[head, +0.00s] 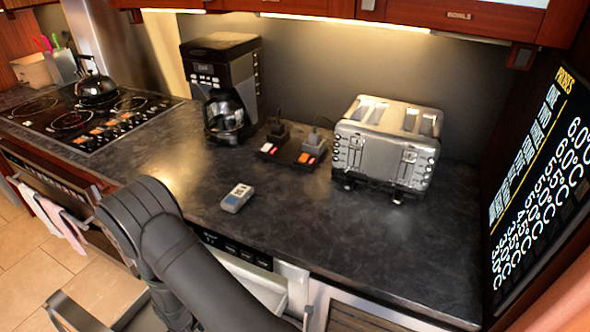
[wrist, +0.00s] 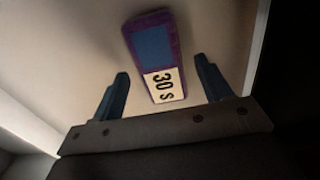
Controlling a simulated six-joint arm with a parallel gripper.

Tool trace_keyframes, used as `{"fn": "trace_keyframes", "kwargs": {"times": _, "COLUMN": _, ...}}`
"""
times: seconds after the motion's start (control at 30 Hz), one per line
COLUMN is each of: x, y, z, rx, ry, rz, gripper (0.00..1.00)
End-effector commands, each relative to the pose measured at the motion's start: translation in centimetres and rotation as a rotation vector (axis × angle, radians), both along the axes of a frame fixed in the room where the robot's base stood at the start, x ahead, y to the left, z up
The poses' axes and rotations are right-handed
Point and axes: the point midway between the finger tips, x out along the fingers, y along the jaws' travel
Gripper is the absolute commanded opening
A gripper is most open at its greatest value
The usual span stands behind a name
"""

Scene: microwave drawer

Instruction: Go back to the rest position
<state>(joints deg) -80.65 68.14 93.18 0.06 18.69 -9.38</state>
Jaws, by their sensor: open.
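In the wrist view my gripper (wrist: 162,68) is open, its two dark blue fingers apart. A small purple block (wrist: 180,50) with a blue panel and a white "30 s" label lies beyond and between the fingertips on a pale surface (wrist: 80,50). The fingers do not appear to touch it. In the head view my black arm reaches down in front of the counter, and the gripper is hidden. An open white drawer (head: 262,288) shows below the counter edge, partly behind the arm.
On the dark counter (head: 290,230) lie a small grey-blue block (head: 237,197), a coffee maker (head: 222,80), a black holder (head: 292,152) and a steel toaster (head: 388,145). A stove with a kettle (head: 95,85) is at left.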

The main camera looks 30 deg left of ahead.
Motion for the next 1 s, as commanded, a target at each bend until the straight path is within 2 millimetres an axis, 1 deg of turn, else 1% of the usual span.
{"fn": "trace_keyframes", "kwargs": {"times": 0.03, "x": 0.0, "y": -0.1, "z": -0.5, "rx": -0.002, "ry": 0.000, "rz": 0.000, "gripper": 0.71}}
{"fn": "trace_keyframes", "kwargs": {"times": 0.17, "x": 0.0, "y": 0.0, "z": -1.1, "rx": 0.001, "ry": 0.000, "rz": 0.000, "gripper": 0.71}}
{"fn": "trace_keyframes", "kwargs": {"times": 0.63, "x": 0.0, "y": 0.0, "z": -0.5, "rx": 0.001, "ry": 0.000, "rz": 0.000, "gripper": 0.71}}
{"fn": "trace_keyframes", "kwargs": {"times": 0.77, "x": 0.0, "y": 0.1, "z": 0.5, "rx": 0.002, "ry": 0.000, "rz": 0.000, "gripper": 0.71}}
{"fn": "trace_keyframes", "kwargs": {"times": 1.0, "x": 0.0, "y": 0.1, "z": 4.0, "rx": 0.004, "ry": -0.001, "rz": 0.000, "gripper": 0.71}}
